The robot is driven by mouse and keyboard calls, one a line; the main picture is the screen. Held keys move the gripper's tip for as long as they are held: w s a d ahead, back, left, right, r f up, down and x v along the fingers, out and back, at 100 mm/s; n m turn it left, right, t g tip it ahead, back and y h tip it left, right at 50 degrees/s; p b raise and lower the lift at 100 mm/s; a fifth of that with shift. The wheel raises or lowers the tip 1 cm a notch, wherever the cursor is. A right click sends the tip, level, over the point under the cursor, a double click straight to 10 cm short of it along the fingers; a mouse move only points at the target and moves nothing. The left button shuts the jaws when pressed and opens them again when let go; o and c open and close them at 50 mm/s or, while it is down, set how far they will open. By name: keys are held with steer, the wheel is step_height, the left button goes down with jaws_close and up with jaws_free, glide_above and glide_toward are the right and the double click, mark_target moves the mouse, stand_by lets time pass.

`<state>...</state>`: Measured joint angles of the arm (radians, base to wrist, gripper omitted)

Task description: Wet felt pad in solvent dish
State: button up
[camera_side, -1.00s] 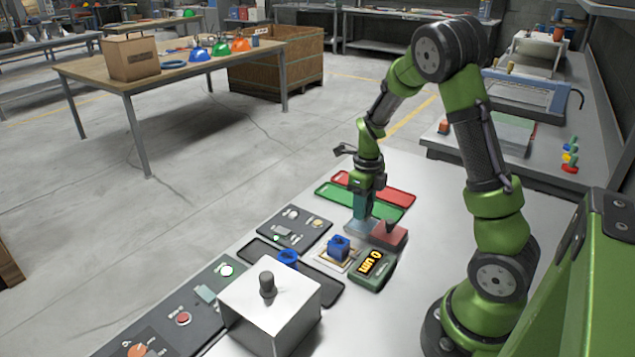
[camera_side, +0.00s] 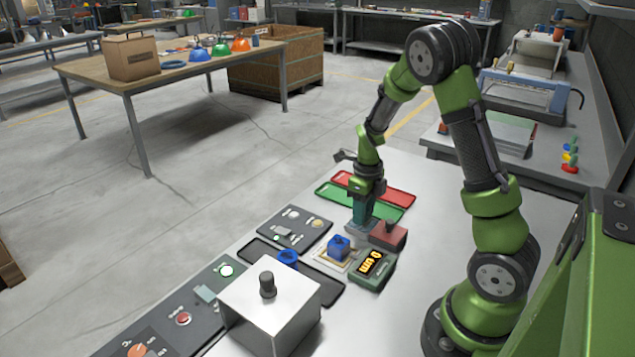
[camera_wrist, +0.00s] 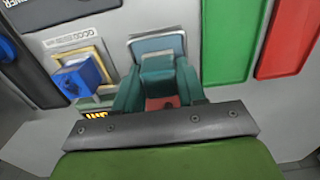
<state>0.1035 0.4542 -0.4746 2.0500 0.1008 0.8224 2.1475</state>
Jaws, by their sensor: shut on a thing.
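My gripper (camera_side: 362,222) points down at the far end of the row of small devices, behind the green meter. In the wrist view its two teal fingers (camera_wrist: 158,88) are shut on a teal block, which I take to be the felt pad (camera_wrist: 158,63). The pad is at or in a grey-teal shallow dish (camera_wrist: 157,43), which shows around its far side; I cannot tell whether the pad's underside touches the liquid. In the side view the dish (camera_side: 350,230) is mostly hidden by my gripper.
A red box with a dark cone (camera_side: 390,237) stands right beside my gripper. The meter (camera_side: 373,268) is in front. A blue block (camera_side: 339,245) sits on a framed plate. Green (camera_side: 340,193) and red (camera_side: 398,194) trays lie behind. A metal box (camera_side: 270,310) stands at the front.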

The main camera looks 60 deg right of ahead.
steer(key=shift+f, duration=0.6)
stand_by(1.2)
steer(key=shift+r, duration=0.1)
steer(key=shift+r, duration=3.45)
